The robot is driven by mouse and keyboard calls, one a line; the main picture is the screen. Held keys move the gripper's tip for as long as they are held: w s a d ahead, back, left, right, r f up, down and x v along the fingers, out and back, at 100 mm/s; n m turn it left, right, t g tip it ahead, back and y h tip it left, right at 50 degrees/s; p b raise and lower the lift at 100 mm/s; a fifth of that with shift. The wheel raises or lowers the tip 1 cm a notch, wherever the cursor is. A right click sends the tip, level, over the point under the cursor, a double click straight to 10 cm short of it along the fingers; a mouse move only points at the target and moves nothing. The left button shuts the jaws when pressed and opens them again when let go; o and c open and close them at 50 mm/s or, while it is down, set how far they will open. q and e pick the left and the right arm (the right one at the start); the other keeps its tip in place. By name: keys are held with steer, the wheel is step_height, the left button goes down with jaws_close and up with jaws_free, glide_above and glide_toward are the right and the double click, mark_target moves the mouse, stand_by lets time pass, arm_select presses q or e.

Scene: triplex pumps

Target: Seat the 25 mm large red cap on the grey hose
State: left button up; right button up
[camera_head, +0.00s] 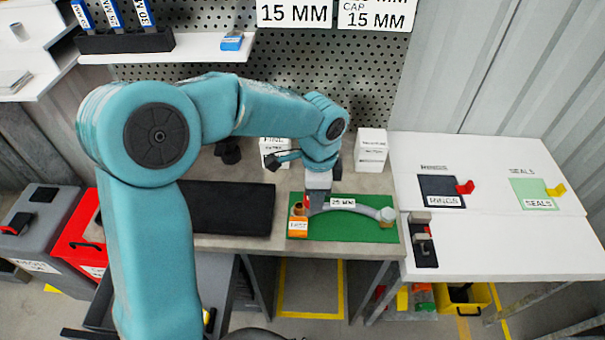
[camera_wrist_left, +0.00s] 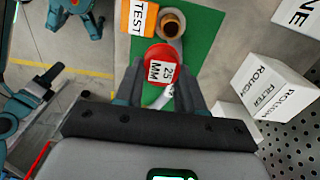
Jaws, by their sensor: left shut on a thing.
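The large red cap (camera_wrist_left: 158,52), marked 25 MM, sits between the fingertips of my left gripper (camera_wrist_left: 160,82); a sliver of the red cap also shows in the head view (camera_head: 306,202). My left gripper (camera_head: 314,204) is shut on it, above the left part of the green mat (camera_head: 345,230). The grey hose (camera_head: 365,208) lies curved on the mat with a 25 MM label. Its left end (camera_wrist_left: 172,24) shows a brown opening in the wrist view, just beyond the cap and apart from it in the picture. The gripper hides part of the hose.
An orange TEST block (camera_wrist_left: 138,18) stands beside the hose's left end. White boxes (camera_head: 371,148) stand at the bench's back. A black tray (camera_head: 230,208) lies left of the mat. A white side table (camera_head: 500,245) at right holds pads marked for rings and seals.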

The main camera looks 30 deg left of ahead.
mark_target(302, 208)
arm_select(q)
steer(key=r+m, duration=0.1)
steer(key=m, duration=0.1)
steer(key=s+a+r+m+p, duration=0.1)
steer(key=m, duration=0.1)
steer(key=a+r+m, duration=0.1)
steer(key=m, duration=0.1)
steer(key=shift+s+r+m, duration=0.2)
steer(key=shift+r+m, duration=0.2)
steer(key=m, duration=0.2)
steer(key=shift+s+a+r+m+p, duration=0.2)
steer(key=shift+a+r+m+p, duration=0.1)
steer(key=shift+a+r, duration=0.05)
step_height(302, 208, down, 6)
steer(key=b, duration=0.4)
steer(key=shift+r, duration=0.2)
steer(key=shift+f, duration=0.1)
steer(key=shift+p, duration=0.35)
stand_by(0.6)
steer(key=shift+f+b, duration=1.1)
steer(key=shift+f, duration=0.45)
